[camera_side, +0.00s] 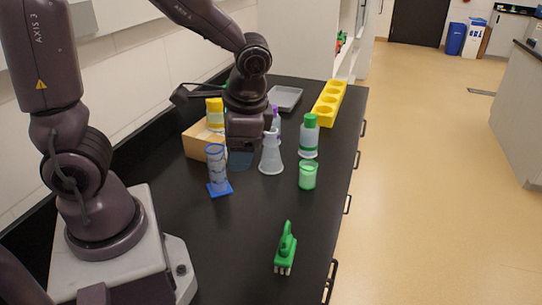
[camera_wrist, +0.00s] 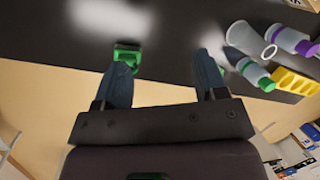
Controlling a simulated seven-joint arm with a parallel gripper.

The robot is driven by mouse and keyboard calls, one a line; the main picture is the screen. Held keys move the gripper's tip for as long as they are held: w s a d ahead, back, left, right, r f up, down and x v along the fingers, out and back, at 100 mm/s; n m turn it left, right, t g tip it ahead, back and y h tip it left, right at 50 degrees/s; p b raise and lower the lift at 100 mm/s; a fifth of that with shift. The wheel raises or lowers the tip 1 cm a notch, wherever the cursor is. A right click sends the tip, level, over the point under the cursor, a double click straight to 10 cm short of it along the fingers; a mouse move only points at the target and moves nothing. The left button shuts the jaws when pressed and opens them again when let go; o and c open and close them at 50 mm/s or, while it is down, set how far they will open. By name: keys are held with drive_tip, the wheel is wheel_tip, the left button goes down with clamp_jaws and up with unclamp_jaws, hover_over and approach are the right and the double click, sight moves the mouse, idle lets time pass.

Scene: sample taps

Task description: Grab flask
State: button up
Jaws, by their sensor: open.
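The flask (camera_side: 271,158) is a pale translucent cone standing upright on the black bench in the side view. My gripper (camera_side: 240,160) points down just left of it in that picture, and the jaws are open. In the wrist view, the flask (camera_wrist: 243,38) appears beyond and to the right of the right finger, with its round rim toward the lower right. No flask shows between the two fingers of my gripper (camera_wrist: 165,62) there. Whether a finger touches the flask in the side view is hard to tell.
A green-capped bottle (camera_side: 309,138) and green beaker (camera_side: 307,176) stand right of the flask. A blue cylinder (camera_side: 216,170) stands left. A purple-topped bottle (camera_side: 275,118) is behind. A yellow rack (camera_side: 329,103) and grey tray (camera_side: 286,98) lie farther back; a green tool (camera_side: 286,246) is in front.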

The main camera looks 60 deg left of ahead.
drive_tip(key=w+a+f+m+g+y, duration=0.3)
drive_tip(key=a+f+m+y, duration=0.25)
drive_tip(key=f, duration=0.25)
drive_tip(key=m+t+y, duration=0.8)
drive_tip(key=m+y, duration=0.1)
drive_tip(key=m, duration=0.3)
approach(273, 134)
drive_tip(key=x, duration=0.7)
drive_tip(key=shift+a, duration=0.25)
drive_tip(key=shift+x, duration=3.05)
clamp_jaws()
